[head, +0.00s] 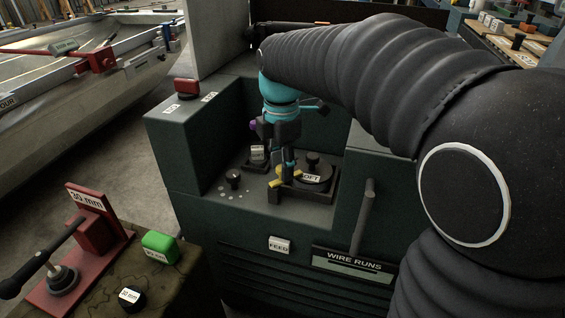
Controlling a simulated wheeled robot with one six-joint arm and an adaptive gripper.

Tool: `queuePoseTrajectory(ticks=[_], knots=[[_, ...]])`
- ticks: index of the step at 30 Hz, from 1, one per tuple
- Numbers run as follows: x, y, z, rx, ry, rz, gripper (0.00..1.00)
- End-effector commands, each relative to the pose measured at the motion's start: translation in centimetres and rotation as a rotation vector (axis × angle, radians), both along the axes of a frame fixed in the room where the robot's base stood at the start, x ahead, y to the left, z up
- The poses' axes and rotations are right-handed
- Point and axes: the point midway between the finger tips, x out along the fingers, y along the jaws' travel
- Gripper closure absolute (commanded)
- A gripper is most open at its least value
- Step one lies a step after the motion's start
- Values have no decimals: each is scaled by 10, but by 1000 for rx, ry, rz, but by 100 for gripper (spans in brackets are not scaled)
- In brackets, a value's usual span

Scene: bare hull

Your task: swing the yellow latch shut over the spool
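The yellow latch (278,184) shows as a short yellow piece at the front left of the spool, partly covered by my gripper. The dark spool (318,183) lies flat in the recess of the green machine, with a black knob on top and a partly hidden label ending in "OFT". My gripper (285,177) points down with its fingertips at the latch. The fingers look close together, but I cannot tell whether they touch or grip it.
The machine's recess walls (225,120) stand around the spool. A black knob (233,179) and small pale bits lie left of it. A lever (363,215) rises at the front right. A red lever stand (85,240) and a green block (160,247) sit at lower left.

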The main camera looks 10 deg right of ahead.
Motion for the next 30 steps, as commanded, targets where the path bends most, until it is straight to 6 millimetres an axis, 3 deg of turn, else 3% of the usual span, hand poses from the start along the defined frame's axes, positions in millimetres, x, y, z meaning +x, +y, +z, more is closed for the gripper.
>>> queuePoseTrajectory(ticks=[10, 14, 30], knots=[[0, 0, 2, 3, -2, -1, 48], [1, 0, 13, 3, -5, -2, 48], [1, 0, 107, 2, -3, -2, 48]])
